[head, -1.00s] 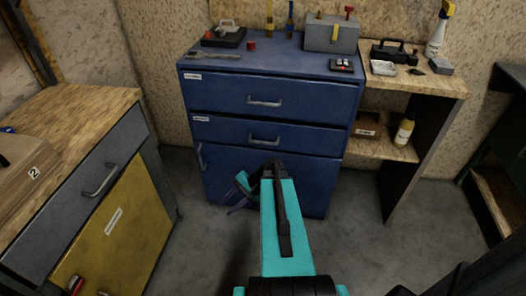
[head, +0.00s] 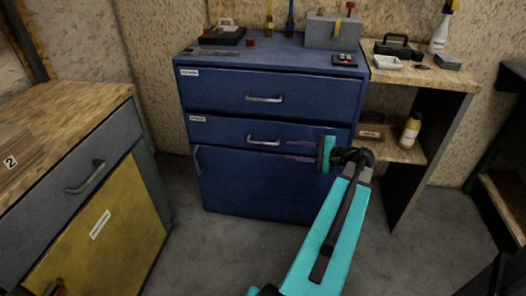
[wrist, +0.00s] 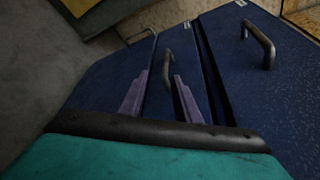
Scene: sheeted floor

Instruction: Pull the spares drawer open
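A blue cabinet (head: 270,185) has two drawers above a door. The top drawer (head: 310,97) and second drawer (head: 215,130) each carry a small white label, too small to read, so I cannot tell which is the spares drawer. Both look shut. The second drawer's grey bar handle (head: 264,142) is just left of my gripper (head: 287,149). My gripper is open, its two purple fingers apart and pointing at that handle. In the wrist view the handle (wrist: 167,66) appears between and just beyond the fingertips (wrist: 161,76). I cannot tell whether they touch it.
The top drawer's handle (head: 264,98) is above, and the door's upright handle (head: 197,160) is at the left. A yellow-doored bench (head: 110,215) stands at left. A wooden shelf unit (head: 440,77) adjoins the cabinet at right. The grey floor in front is clear.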

